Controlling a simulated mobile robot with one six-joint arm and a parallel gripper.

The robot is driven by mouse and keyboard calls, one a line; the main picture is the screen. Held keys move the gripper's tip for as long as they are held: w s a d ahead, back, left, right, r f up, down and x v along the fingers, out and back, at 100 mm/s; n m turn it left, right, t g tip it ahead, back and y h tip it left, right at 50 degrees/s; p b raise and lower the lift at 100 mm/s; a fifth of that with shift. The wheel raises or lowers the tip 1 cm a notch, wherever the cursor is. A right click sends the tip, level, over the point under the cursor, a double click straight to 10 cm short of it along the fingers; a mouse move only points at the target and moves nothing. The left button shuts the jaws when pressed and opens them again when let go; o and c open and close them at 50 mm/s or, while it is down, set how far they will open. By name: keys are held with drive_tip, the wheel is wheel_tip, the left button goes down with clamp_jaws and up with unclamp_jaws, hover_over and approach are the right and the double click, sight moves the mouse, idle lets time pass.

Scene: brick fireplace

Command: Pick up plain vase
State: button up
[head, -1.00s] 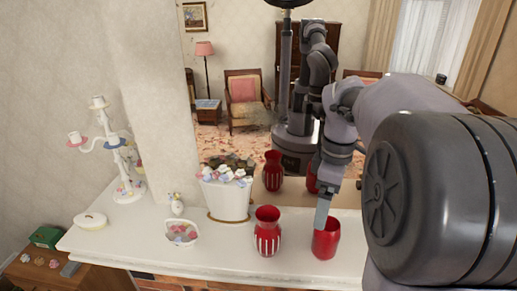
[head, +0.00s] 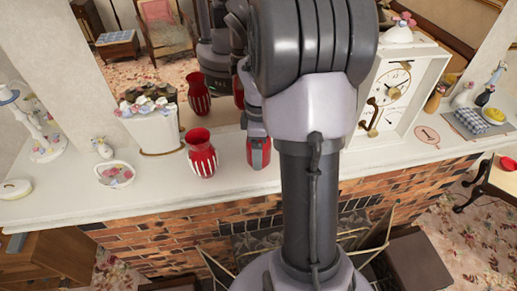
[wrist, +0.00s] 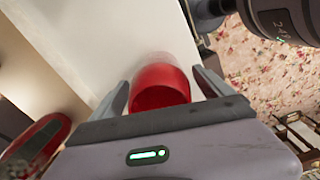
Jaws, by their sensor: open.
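The plain vase (head: 265,154) is plain red and stands on the white mantel (head: 330,169), partly hidden by my gripper in the head view. In the wrist view the plain vase (wrist: 160,86) sits between my two fingers, with a gap visible at each side. My gripper (wrist: 161,80) is open around the vase. In the head view my gripper (head: 258,143) points down at it. A red vase with white stripes (head: 201,155) stands on the mantel to the left.
A white flower planter (head: 153,130) and a small flower basket (head: 114,174) stand further left. A white clock (head: 397,85) stands to the right, behind my arm. A mirror behind the mantel reflects the vases and my arm. The brick fireplace (head: 150,237) lies below.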

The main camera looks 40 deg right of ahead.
drive_tip(key=shift+d+f, duration=0.1)
drive_tip(key=shift+f, duration=0.1)
drive_tip(key=shift+r, duration=0.1)
drive_tip(key=shift+c, duration=0.7)
drive_tip(key=shift+s+a, duration=0.1)
drive_tip(key=shift+a, duration=0.1)
drive_tip(key=c, duration=0.3)
drive_tip(key=shift+d, duration=0.1)
drive_tip(key=c, duration=1.5)
drive_tip(key=shift+o, duration=0.2)
